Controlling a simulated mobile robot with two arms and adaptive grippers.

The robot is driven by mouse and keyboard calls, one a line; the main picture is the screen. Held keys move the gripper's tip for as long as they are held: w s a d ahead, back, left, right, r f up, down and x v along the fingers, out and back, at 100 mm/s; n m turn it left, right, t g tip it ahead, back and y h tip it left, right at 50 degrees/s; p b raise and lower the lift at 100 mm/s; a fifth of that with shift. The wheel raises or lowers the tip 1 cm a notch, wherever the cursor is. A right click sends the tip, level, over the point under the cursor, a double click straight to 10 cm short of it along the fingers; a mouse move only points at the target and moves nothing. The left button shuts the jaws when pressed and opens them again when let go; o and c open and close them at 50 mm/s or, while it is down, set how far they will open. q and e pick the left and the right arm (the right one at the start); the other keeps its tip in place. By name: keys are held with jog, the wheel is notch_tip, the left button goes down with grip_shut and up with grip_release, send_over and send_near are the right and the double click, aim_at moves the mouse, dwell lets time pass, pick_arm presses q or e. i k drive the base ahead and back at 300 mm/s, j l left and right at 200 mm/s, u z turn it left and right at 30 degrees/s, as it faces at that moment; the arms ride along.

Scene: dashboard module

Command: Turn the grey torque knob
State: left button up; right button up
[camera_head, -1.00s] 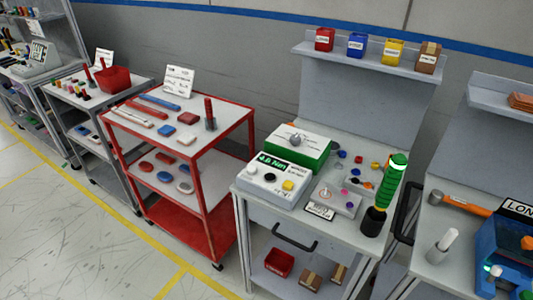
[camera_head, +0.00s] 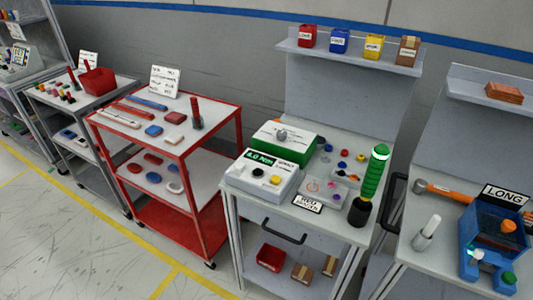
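A grey knob (camera_head: 281,134) stands on the white top of a green-sided box (camera_head: 298,152) at the back left of the grey workbench. In front of it is a white box (camera_head: 262,190) with a green-lit display (camera_head: 262,158) that seems to read 4.0 Nm. A black knob (camera_head: 257,173) and a yellow knob (camera_head: 275,180) sit on this white box. The lettering beside the grey knob is too small to read. Neither of my grippers is in view.
A tall green signal light (camera_head: 376,172) stands at the bench's right front. A panel with small buttons (camera_head: 325,190) lies beside the white box. A red cart (camera_head: 180,152) stands left, another bench with a blue device (camera_head: 490,235) right. Floor in front is clear.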

aim_at(281, 135)
jog(key=z, duration=0.2)
jog(key=i+j+z, duration=0.25)
jog(key=j+z, duration=0.55)
jog(key=j, duration=0.15)
jog(key=i, duration=0.05)
